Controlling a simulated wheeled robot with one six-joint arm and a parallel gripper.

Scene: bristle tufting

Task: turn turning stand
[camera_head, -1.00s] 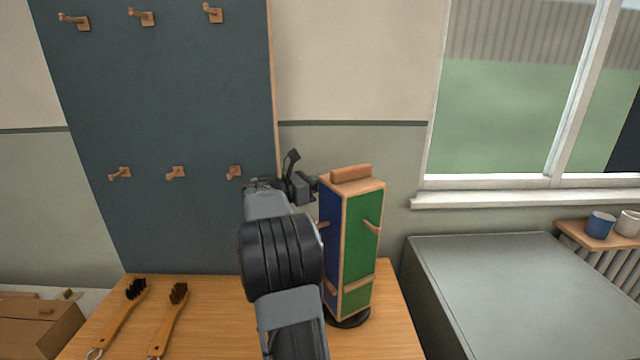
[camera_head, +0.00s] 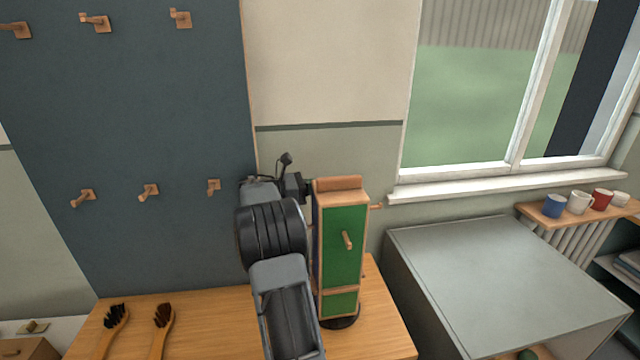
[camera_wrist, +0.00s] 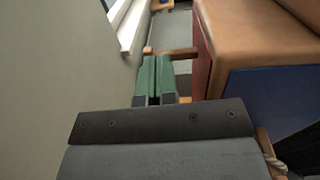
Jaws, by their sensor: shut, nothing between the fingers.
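The turning stand (camera_head: 342,250) is a tall wooden post on a dark round base (camera_head: 338,322), standing on the wooden table. Its green face with a peg (camera_head: 347,239) is turned to the head camera, and another peg (camera_head: 376,206) sticks out to the right. In the wrist view its tan top (camera_wrist: 255,40) and a blue face (camera_wrist: 270,95) show at the right. My gripper (camera_wrist: 158,78) has green-padded fingers, shut and empty, beside the stand near its top. A wooden peg (camera_wrist: 172,53) shows just past the fingertips; I cannot tell whether they touch it. In the head view my arm hides the fingertips.
Two brushes (camera_head: 112,325) (camera_head: 162,325) lie on the table (camera_head: 215,315) at the left. A dark pegboard (camera_head: 130,130) with wooden hooks stands behind. A grey cabinet (camera_head: 490,270) is at the right, with mugs (camera_head: 578,203) on a shelf beyond.

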